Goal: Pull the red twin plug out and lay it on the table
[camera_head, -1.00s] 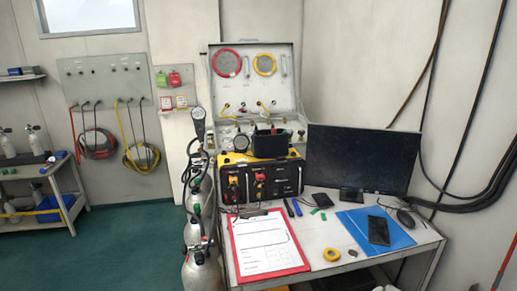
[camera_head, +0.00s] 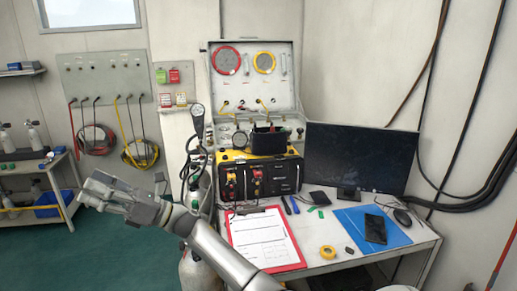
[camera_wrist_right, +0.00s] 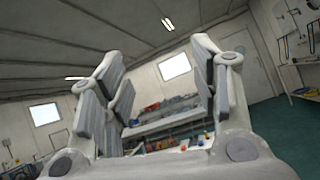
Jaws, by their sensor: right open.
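The black and yellow panel box (camera_head: 283,172) stands on the table (camera_head: 322,239) below the open gauge case. Small red and yellow plugs (camera_head: 257,174) sit on its front at the left, with dark cables hanging from them. They are too small to tell which is the red twin plug. My right gripper (camera_head: 98,188) is open and empty, in the air at the left of the head view, well away from the box. Its spread fingers also show in the right wrist view (camera_wrist_right: 160,100), with nothing between them. My left gripper is not in view.
A clipboard with a red edge (camera_head: 267,240), a yellow tape roll (camera_head: 327,252) and a blue folder (camera_head: 383,228) with a phone lie on the table. A monitor (camera_head: 360,158) stands behind. Grey cylinders (camera_head: 198,270) stand left of the table, beside my arm. Small bare areas lie around the tape.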

